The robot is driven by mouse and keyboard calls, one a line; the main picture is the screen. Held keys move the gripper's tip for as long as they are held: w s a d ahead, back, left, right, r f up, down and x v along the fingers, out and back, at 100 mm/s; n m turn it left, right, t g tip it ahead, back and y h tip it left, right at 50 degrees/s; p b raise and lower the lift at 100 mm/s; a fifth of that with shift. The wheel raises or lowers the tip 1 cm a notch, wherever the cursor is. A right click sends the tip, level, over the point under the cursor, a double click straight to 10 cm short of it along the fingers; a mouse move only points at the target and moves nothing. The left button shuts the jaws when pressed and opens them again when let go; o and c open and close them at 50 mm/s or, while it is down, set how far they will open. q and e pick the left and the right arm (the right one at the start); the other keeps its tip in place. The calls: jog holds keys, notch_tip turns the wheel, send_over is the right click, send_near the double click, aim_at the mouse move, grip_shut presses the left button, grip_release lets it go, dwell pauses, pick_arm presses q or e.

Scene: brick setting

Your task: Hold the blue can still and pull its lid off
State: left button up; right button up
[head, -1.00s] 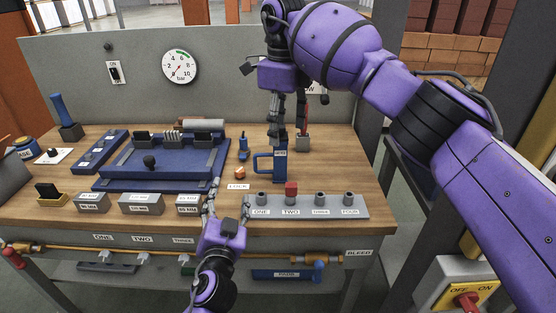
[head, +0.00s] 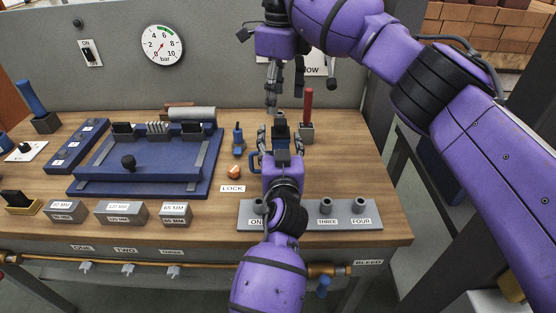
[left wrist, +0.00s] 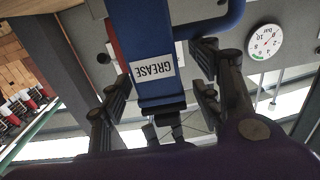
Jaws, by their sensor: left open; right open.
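The blue can (head: 281,147) stands on the bench, mostly hidden behind my left gripper in the head view. Its blue handle (head: 254,160) shows at the left, and its dark lid (head: 280,118) is on top. In the left wrist view the can (left wrist: 143,30) appears upside down with a GREASE label, its dark lid end (left wrist: 162,108) lowest. My left gripper (head: 280,136) is open, with its fingers either side of the can; gaps show in the left wrist view (left wrist: 160,92). My right gripper (head: 272,102) is open and empty, pointing down above the lid.
A red-handled tool (head: 308,105) stands in a grey block just right of the can. A grey strip (head: 345,217) with sockets is in front. A blue fixture (head: 150,165) fills the bench's left.

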pick_arm(q)
jog(key=shift+w+r, duration=0.1)
jog(key=shift+w, duration=0.6)
jog(key=shift+w, duration=0.1)
jog(key=shift+c, duration=0.5)
grip_shut()
jog(key=shift+o, duration=0.3)
grip_release()
